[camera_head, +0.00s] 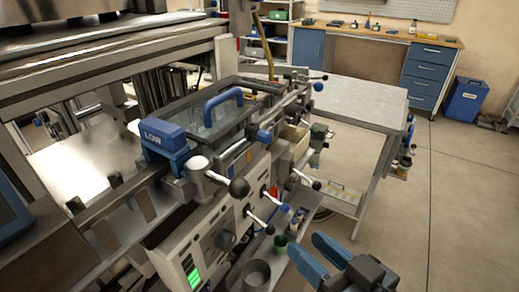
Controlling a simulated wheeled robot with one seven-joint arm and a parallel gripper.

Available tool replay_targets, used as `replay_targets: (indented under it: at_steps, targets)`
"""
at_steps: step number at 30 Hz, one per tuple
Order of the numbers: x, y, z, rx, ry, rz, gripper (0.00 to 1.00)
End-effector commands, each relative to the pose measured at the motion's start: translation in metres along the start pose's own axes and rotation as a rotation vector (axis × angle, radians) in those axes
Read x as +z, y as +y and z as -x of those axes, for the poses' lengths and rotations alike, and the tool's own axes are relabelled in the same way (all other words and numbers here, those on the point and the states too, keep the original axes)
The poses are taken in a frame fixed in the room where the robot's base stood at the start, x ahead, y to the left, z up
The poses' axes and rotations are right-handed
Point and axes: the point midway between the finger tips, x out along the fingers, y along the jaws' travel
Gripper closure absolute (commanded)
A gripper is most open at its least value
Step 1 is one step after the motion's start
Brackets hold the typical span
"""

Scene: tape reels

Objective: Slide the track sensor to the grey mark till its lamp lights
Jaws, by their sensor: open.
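A blue block with white lettering (165,138) sits on the rail (97,206) at the left end of the machine's clear-lidded section. It may be the track sensor, but I cannot tell for sure. I cannot make out a grey mark on the rail or a lamp on the block. A green lit indicator (192,274) shows low on the machine's front panel. My gripper (312,252) is at the bottom right, its two blue fingers apart and empty. It is in front of the machine and clear of the blue block and rail.
Levers with black and blue knobs (239,187) stick out from the machine's front. A lid with a blue handle (223,99) covers its middle. Cups (256,274) stand on a low shelf. A grey table (350,98) stands behind; the floor at right is open.

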Motion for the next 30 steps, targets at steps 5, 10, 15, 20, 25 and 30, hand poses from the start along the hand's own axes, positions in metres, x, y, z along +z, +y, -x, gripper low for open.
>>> replay_targets:
  at_steps: [5, 10, 15, 20, 25, 30]
  targets:
    - [-0.051, 0.002, -0.038, -0.146, 0.044, 0.029, 0.57]
    - [-0.102, -0.002, -0.053, -0.299, 0.084, 0.108, 0.57]
    - [-0.138, -0.007, -0.053, -0.414, 0.112, 0.194, 0.57]
    - [-0.152, -0.01, -0.052, -0.462, 0.122, 0.234, 0.57]
    - [-0.155, -0.018, -0.064, -0.47, 0.122, 0.237, 0.57]
    - [-0.157, -0.03, -0.087, -0.469, 0.121, 0.238, 0.57]
